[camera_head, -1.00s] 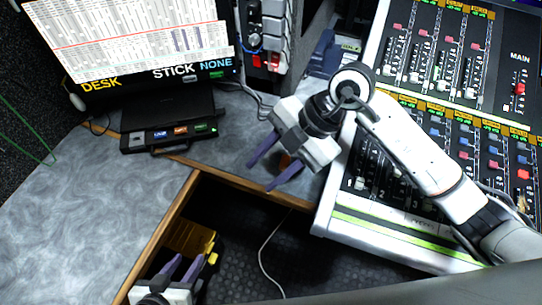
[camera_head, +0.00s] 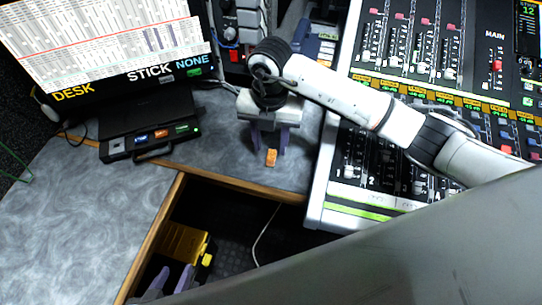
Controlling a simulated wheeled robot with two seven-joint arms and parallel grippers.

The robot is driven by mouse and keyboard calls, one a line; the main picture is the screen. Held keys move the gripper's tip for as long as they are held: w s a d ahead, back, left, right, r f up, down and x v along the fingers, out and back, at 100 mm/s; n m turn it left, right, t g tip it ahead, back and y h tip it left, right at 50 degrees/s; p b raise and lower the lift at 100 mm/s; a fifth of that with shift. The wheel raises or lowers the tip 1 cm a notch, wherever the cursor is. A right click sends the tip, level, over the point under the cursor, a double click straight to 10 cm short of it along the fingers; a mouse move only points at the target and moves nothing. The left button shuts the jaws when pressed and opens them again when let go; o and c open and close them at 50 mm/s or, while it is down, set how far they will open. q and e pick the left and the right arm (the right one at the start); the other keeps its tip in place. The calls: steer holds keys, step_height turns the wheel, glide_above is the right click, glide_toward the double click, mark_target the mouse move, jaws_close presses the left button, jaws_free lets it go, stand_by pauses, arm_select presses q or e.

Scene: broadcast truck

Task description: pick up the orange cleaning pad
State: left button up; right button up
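The small orange cleaning pad (camera_head: 271,158) lies on the grey desk top, near its wooden front edge and left of the mixing console. My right gripper (camera_head: 269,150) points down at it from behind, with its two purple fingers apart. The pad shows between and just in front of the fingertips; I cannot tell whether they touch it. My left gripper (camera_head: 172,280) is low at the bottom left, over the dark gap, with its purple fingers apart and nothing seen between them.
The mixing console (camera_head: 345,195) stands close on the right. A black dock unit (camera_head: 150,130) with lit buttons sits left, under a monitor (camera_head: 110,50). A yellow case (camera_head: 183,243) is in the gap below the desk. The grey desk top (camera_head: 100,200) at left is clear.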

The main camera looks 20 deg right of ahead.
mark_target(271, 155)
step_height(271, 155, down, 4)
steer(key=shift+d+r, duration=0.1)
steer(key=shift+r, duration=0.15)
jaws_close()
step_height(271, 155, up, 10)
stand_by(0.6)
